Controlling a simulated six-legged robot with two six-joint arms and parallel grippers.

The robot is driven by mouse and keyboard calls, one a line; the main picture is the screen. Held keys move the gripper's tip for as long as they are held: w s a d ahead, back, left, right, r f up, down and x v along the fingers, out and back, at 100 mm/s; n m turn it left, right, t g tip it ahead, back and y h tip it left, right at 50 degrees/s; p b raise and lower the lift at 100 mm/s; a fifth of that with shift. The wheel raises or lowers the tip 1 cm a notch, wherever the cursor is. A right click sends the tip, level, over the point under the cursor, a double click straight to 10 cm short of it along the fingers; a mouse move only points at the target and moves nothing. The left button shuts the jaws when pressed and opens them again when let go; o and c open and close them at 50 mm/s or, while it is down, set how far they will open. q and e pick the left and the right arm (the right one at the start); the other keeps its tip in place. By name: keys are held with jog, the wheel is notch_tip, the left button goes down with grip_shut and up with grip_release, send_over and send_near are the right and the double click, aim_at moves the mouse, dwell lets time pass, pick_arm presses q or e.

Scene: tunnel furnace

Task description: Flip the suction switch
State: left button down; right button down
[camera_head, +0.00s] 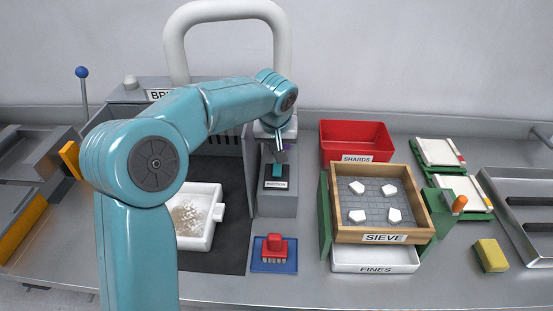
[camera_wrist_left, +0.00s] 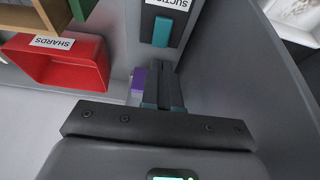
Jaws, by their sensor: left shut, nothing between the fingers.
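The suction switch is a teal rocker (camera_head: 277,171) on a dark plate on top of a grey box (camera_head: 278,204), above a white label partly reading "SUCTION". My left arm comes in from the left, and its gripper (camera_head: 280,150) points down just behind the switch. In the left wrist view, the teal rocker (camera_wrist_left: 162,32) lies beyond the tips of my left gripper (camera_wrist_left: 162,70), with a visible gap in the picture. The fingers are together and hold nothing. Whether they touch the box is unclear. My right gripper is not in view.
A red SHARDS bin (camera_head: 356,140) and a wooden SIEVE tray (camera_head: 426,206) stand right of the box. A white pan (camera_head: 198,238) lies left of it on a dark mat. A red brush (camera_head: 273,246) sits in front. A purple piece (camera_wrist_left: 138,80) is beside the fingers.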

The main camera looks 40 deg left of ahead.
aim_at(277, 165)
pick_arm(q)
jog(key=x, duration=0.4)
jog(key=p+x, duration=0.1)
jog(key=x, duration=0.2)
jog(key=shift+s+d+f, duration=0.1)
jog(key=shift+s+d, duration=0.05)
jog(key=shift+s, duration=0.15)
